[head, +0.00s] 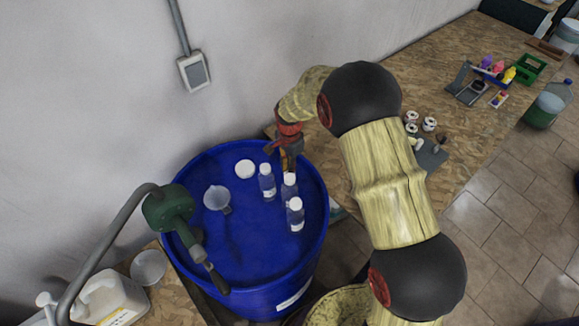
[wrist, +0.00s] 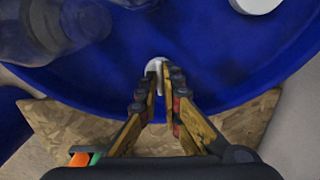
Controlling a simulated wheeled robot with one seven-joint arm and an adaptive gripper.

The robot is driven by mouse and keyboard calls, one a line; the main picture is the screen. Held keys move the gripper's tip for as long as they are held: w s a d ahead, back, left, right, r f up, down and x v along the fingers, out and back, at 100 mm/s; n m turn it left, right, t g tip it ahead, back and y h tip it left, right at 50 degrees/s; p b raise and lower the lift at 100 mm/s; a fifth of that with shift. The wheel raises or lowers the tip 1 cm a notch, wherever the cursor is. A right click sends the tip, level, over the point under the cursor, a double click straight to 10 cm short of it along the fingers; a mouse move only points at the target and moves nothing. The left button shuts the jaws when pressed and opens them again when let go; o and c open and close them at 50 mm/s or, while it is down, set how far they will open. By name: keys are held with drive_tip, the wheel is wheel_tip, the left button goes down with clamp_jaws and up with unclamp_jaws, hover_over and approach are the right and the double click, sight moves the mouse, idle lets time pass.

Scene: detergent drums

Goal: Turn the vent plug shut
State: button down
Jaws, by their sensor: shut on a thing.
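The blue drum (head: 255,255) stands upright beside the wall, and its lid also fills much of the wrist view (wrist: 220,60). The small white vent plug (wrist: 155,65) sits near the drum's rim, between my fingertips; only part of it shows past them. In the head view it is hidden behind my gripper (head: 289,160), which points down at the far right of the lid. In the wrist view my gripper (wrist: 159,88) is closed in on the plug from both sides. I cannot tell how far the plug is turned.
Three clear bottles with white caps (head: 267,182) stand on the lid close to my gripper. A white round cap (head: 245,169), a funnel (head: 216,198) and a green hand pump (head: 172,210) are also on the drum. A chipboard bench (head: 480,125) lies right.

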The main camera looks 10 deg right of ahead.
drive_tip(key=shift+w+r, duration=0.1)
drive_tip(key=c, duration=2.1)
unclamp_jaws()
drive_tip(key=shift+o, duration=0.6)
wheel_tip(320, 180, up, 12)
